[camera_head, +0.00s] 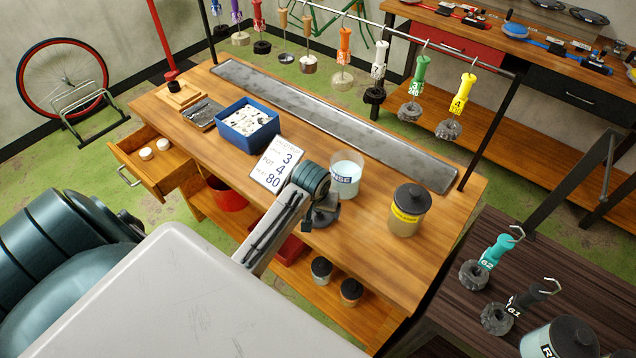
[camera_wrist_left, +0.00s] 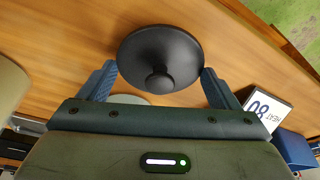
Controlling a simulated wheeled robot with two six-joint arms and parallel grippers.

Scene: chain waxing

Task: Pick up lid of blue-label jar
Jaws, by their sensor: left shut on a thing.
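The blue-label jar (camera_head: 346,174) stands uncovered on the wooden bench, showing pale liquid inside. Its label is partly hidden behind my left gripper (camera_head: 322,208). My left gripper is shut on a black round lid (camera_head: 326,217), in front of the jar and apart from it in the head view. In the left wrist view the lid (camera_wrist_left: 160,58) is a dark disc with a central knob, between the two fingertips. A pale edge shows below the lid there, mostly hidden. My right gripper is not in view.
A yellow-label jar (camera_head: 407,210) with a black lid stands to the right. A number card (camera_head: 277,163) and a blue bin (camera_head: 248,125) are to the left. A rail with hanging tools runs along the back. The bench's front right is clear.

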